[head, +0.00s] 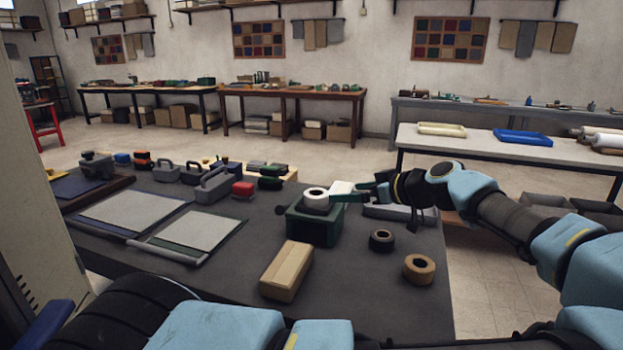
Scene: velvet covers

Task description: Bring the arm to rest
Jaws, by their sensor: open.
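My arm (510,215) reaches in from the right over the dark table, its light blue and dark grey links stretched toward the left. My gripper (352,191) is at the arm's end, above the table's far right part, beside a white tape roll (316,195) on a dark green block-like holder (314,225). Its jaws are open. A small pale piece (341,188) shows at the fingertips; I cannot tell whether it lies behind or between them. The gripper seems to hold nothing, but the fingers are small in this view.
The dark table (345,315) carries a cardboard box (287,270), a black roll (382,240), a brown tape roll (419,268), grey boards (203,228) and several tools at the left. Floor is open beyond the table.

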